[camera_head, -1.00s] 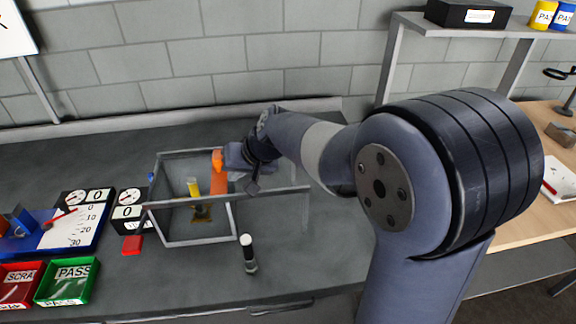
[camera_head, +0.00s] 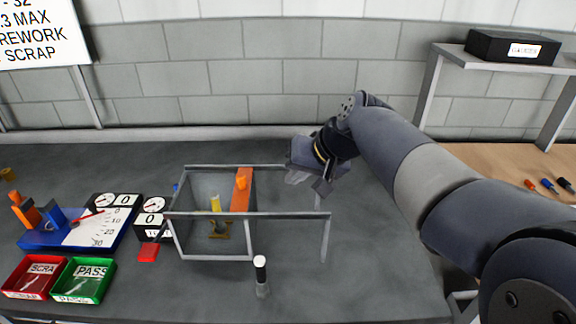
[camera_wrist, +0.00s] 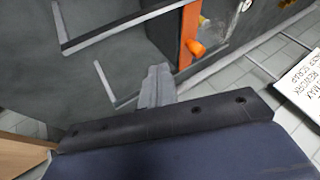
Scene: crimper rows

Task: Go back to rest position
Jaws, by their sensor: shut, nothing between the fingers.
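My gripper (camera_head: 297,176) is shut and empty. It hangs in the air to the right of the orange upright panel (camera_head: 241,190) of a grey-framed fixture (camera_head: 210,258) on the dark bench, apart from it. In the wrist view my gripper's fingers (camera_wrist: 156,86) are together, and the orange knob (camera_wrist: 195,47) of the panel shows beyond them. A yellow part (camera_head: 215,204) stands inside the fixture above a brownish base (camera_head: 219,230).
A white-topped dark cylinder (camera_head: 261,275) stands in front of the fixture. A red bin (camera_head: 30,278), a green PASS bin (camera_head: 83,280), two dial gauges and a blue-based gauge board (camera_head: 80,232) lie left. A shelf (camera_head: 497,57) stands right. The bench right of the fixture is clear.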

